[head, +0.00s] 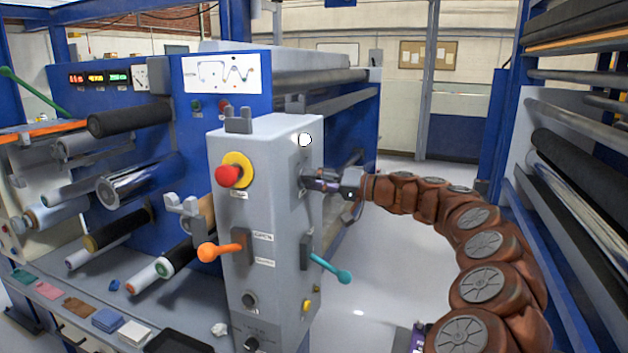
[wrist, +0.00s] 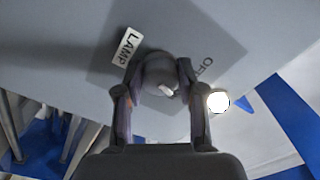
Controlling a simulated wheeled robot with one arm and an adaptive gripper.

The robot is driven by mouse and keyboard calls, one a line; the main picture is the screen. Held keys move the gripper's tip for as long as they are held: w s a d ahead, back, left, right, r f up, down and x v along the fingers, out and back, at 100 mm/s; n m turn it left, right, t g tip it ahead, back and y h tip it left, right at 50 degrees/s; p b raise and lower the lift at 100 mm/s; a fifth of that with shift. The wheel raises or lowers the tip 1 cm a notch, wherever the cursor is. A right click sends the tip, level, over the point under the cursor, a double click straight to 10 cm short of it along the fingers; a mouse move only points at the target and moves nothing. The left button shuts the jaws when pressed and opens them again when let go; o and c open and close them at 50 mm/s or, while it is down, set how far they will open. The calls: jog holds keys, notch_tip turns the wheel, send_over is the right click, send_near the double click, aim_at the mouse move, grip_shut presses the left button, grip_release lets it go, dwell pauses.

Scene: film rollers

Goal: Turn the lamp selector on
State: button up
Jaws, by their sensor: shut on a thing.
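The lamp selector is a dark round knob (wrist: 160,70) on a grey plate, with a small white mark on its face. A LAMP label (wrist: 128,47) is beside it and an OFF label (wrist: 203,68) is on its other side. No ON label can be made out. My gripper (wrist: 158,82) has one finger on each side of the knob and is shut on it. In the head view my gripper (head: 313,184) reaches from the right to the side face of the grey control box (head: 265,150), hiding most of the knob. A white round lamp (head: 305,140) on that face looks bright; it also shows in the wrist view (wrist: 218,102).
Below my gripper, a teal-handled lever (head: 332,268) sticks out of the same face. A red emergency button (head: 230,175) and an orange lever (head: 220,250) are on the front face. Rollers (head: 575,205) stand at the right; the floor (head: 400,240) between is clear.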

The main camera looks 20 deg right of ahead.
jog(key=shift+r+m+p, duration=0.15)
jog(key=shift+m+p, duration=0.3)
jog(key=shift+m, duration=1.05)
jog(key=o, duration=1.1)
jog(key=shift+o, duration=0.2)
jog(key=v, duration=1.2)
